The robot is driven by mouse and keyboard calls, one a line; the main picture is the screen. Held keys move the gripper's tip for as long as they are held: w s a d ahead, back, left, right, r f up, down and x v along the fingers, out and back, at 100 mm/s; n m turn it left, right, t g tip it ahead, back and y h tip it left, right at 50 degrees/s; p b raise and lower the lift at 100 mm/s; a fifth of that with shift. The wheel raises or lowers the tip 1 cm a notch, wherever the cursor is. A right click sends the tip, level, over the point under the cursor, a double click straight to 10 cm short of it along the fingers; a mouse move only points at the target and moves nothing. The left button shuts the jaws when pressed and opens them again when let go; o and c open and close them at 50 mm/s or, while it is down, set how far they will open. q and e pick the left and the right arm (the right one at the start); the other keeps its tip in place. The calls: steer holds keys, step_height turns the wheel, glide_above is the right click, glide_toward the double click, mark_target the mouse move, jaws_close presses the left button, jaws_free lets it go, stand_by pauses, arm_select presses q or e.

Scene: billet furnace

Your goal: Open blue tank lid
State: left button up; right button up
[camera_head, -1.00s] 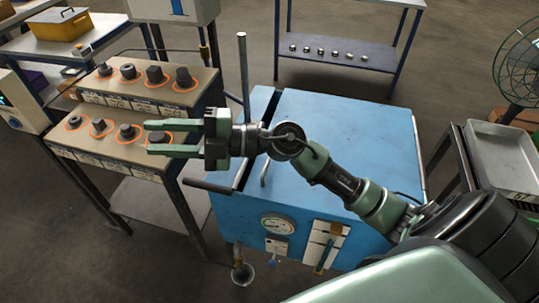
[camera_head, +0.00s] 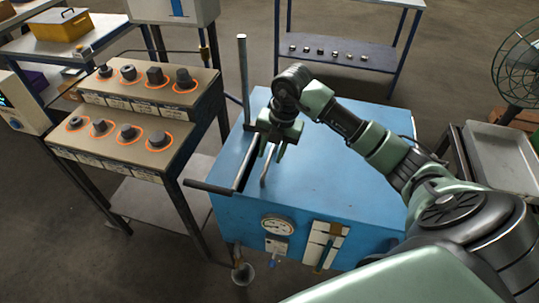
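The blue tank (camera_head: 290,225) stands in the middle of the camera_head view, with its flat blue lid (camera_head: 335,165) down. A thin metal handle (camera_head: 266,172) rises near the lid's left edge. My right gripper (camera_head: 272,152) points down over the far end of this handle. Its fingers look apart, with the handle's upper part near or between them; I cannot tell whether they touch it. My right arm crosses above the lid from the lower right and hides part of it. My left gripper is not in view.
A dark bar (camera_head: 210,187) sticks out left of the tank, and an upright metal post (camera_head: 244,80) stands behind it. A stepped stand (camera_head: 135,160) with dark knobs is at left. A metal tray (camera_head: 500,155) and a fan (camera_head: 520,65) are at right.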

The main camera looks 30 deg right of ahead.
steer(key=shift+w+a+f, duration=0.1)
steer(key=shift+f, duration=0.45)
steer(key=shift+w+a+f, duration=0.1)
steer(key=shift+f, duration=0.45)
steer(key=shift+c, duration=0.3)
jaws_close()
stand_by(0.4)
